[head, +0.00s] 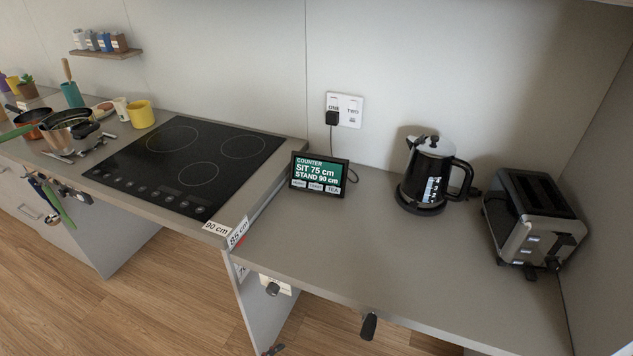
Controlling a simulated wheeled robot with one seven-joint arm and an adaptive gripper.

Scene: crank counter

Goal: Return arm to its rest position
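My arm and my gripper do not show in the head view, so its pose and whether it holds anything are hidden. The lower counter section (360,245) sits to the right of a higher section with a black cooktop (190,160). A black crank knob (369,326) sticks out at the lower counter's front edge. Another dark knob (272,289) is on a white plate below the counter. A small display (319,174) reads "COUNTER SIT 75 cm STAND 90 cm".
A black kettle (424,178) and a toaster (533,220) stand on the lower counter at right. Pots (72,130), a yellow mug (140,114) and utensils crowd the far left. A side wall (606,190) bounds the right. The lower counter's front middle is clear.

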